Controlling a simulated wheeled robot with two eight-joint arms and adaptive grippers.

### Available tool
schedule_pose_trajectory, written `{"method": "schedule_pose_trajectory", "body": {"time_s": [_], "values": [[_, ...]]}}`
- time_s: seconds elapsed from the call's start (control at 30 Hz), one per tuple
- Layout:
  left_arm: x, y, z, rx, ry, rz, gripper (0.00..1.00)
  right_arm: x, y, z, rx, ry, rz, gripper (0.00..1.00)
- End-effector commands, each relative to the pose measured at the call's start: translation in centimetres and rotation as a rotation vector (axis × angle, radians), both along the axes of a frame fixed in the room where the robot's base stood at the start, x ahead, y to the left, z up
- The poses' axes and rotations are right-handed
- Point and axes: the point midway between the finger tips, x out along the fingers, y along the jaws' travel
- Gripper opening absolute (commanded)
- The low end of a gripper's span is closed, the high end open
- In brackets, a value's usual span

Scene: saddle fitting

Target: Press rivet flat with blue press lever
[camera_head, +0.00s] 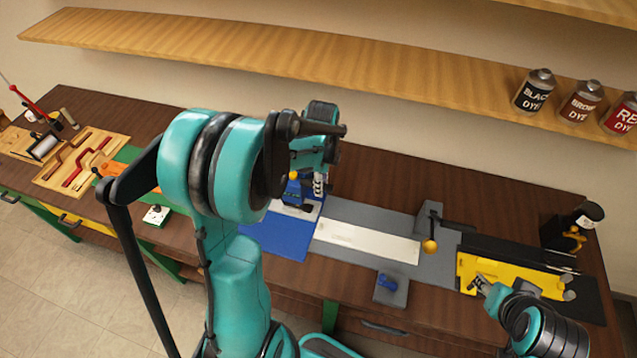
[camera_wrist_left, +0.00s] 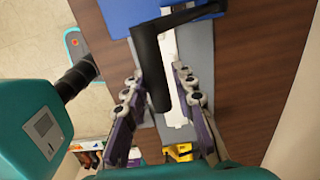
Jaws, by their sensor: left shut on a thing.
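The blue press (camera_head: 293,194) stands on the bench near the middle, partly hidden by my left arm. Its black lever (camera_wrist_left: 153,70) shows in the left wrist view, between the two fingers of my left gripper (camera_wrist_left: 158,95). The left gripper is shut on this lever; in the head view, it (camera_head: 319,184) is just right of the press. The rivet cannot be made out in either view. My right gripper (camera_head: 482,284) is at the yellow tray (camera_head: 512,276) on the right, and its opening is too small to judge.
A blue mat (camera_head: 282,238) lies in front of the press. A pale strip (camera_head: 362,239) lies on a grey plate to its right, beside a clamp with an orange knob (camera_head: 430,246). Wooden tool boards (camera_head: 85,160) are at far left. Dye bottles (camera_head: 534,90) stand on the shelf above.

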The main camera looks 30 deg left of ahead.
Motion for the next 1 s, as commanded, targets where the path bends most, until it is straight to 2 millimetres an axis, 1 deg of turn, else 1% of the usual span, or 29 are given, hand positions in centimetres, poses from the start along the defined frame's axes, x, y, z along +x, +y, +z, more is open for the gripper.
{"method": "schedule_pose_trajectory", "body": {"time_s": [0.03, 0.07, 0.1, 0.13, 0.47, 0.57, 1.0], "values": [[0.4, 0.1, 0.1, 0.002, -0.009, 0.0, 0.1, 0.0, 0.0, 0.0, 0.0, 0.0, 0.0, 0.4], [0.4, 0.1, 0.1, 0.002, -0.009, 0.0, 0.29, 0.0, 0.0, 0.0, 0.0, 0.0, 0.0, 0.4], [0.4, 0.1, 0.1, 0.002, -0.009, 0.0, 0.39, 0.0, 0.0, 0.0, 0.0, 0.0, 0.0, 0.4], [0.4, 0.1, 0.1, 0.002, -0.009, 0.0, 0.41, 0.0, 0.0, 0.0, 0.0, 0.0, 0.0, 0.4], [0.2, 0.0, 0.2, 0.001, -0.005, 0.0, 0.41, 0.0, 0.0, 0.1, 0.0, 0.0, 0.0, 0.4], [0.1, 0.0, 0.7, 0.001, -0.004, 0.0, 0.41, 0.0, 0.0, 0.5, 0.0, 0.0, 0.0, 0.4], [0.1, 0.0, 4.5, 0.001, -0.003, 0.0, 0.41, 0.0, 0.0, 3.0, 0.0, 0.0, 0.0, 0.4]]}}
